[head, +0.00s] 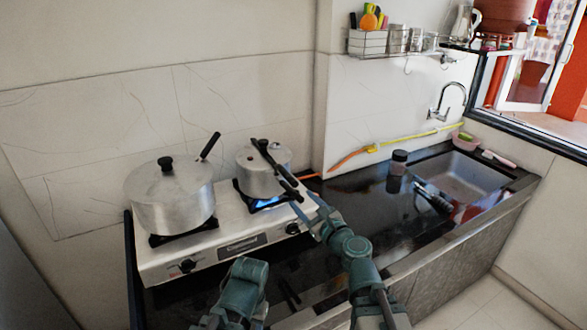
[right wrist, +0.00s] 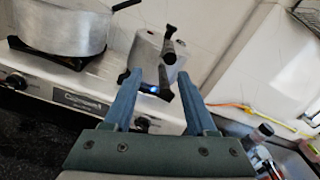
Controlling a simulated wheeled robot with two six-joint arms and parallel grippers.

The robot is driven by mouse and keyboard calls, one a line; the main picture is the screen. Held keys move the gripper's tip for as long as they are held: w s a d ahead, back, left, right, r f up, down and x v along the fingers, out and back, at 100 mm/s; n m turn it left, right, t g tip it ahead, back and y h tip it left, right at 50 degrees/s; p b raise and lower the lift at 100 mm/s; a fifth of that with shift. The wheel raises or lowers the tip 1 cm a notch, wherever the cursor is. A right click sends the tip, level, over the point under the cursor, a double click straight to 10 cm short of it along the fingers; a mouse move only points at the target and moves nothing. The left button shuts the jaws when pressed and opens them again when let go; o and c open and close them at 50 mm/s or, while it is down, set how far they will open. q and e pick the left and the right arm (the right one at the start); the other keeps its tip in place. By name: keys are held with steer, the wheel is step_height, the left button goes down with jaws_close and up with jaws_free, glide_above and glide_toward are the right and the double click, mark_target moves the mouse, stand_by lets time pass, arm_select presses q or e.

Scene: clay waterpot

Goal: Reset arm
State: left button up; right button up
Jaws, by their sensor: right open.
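My right gripper (head: 308,200) is open at the front right of the stove, near the small pot. In the right wrist view, its two blue fingers (right wrist: 160,80) are spread apart with nothing held between them. Beyond them is the small metal pot (head: 262,178) with black handles, on the right burner; it also shows in the right wrist view (right wrist: 146,52). A blue flame (head: 264,202) burns under it. My left arm shows as a teal link at the bottom of the head view; its gripper is not visible.
A large lidded pot (head: 170,205) stands on the left burner of the stove (head: 222,258). On the dark counter are a dark jar (head: 399,162), an orange-yellow hose (head: 385,146) and a sink (head: 462,180). A wire rack (head: 400,45) hangs on the wall.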

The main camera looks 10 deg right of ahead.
steer(key=s+a+f+n+g, duration=0.35)
steer(key=f+n, duration=0.25)
steer(key=n, duration=0.2)
steer(key=s+a+f+n+g, duration=0.2)
steer(key=s+f+n+g, duration=0.1)
steer(key=f+n+g, duration=0.4)
steer(key=s+d+f+n+g+h, duration=0.5)
steer(key=s+d+f+n+h, duration=0.25)
steer(key=s+d+n, duration=0.45)
steer(key=s+a+n, duration=0.4)
steer(key=a, duration=0.7)
steer(key=shift+s+a+f+n+g, duration=0.15)
steer(key=shift+s+f+n+g, duration=0.15)
steer(key=shift+f+n+g, duration=0.15)
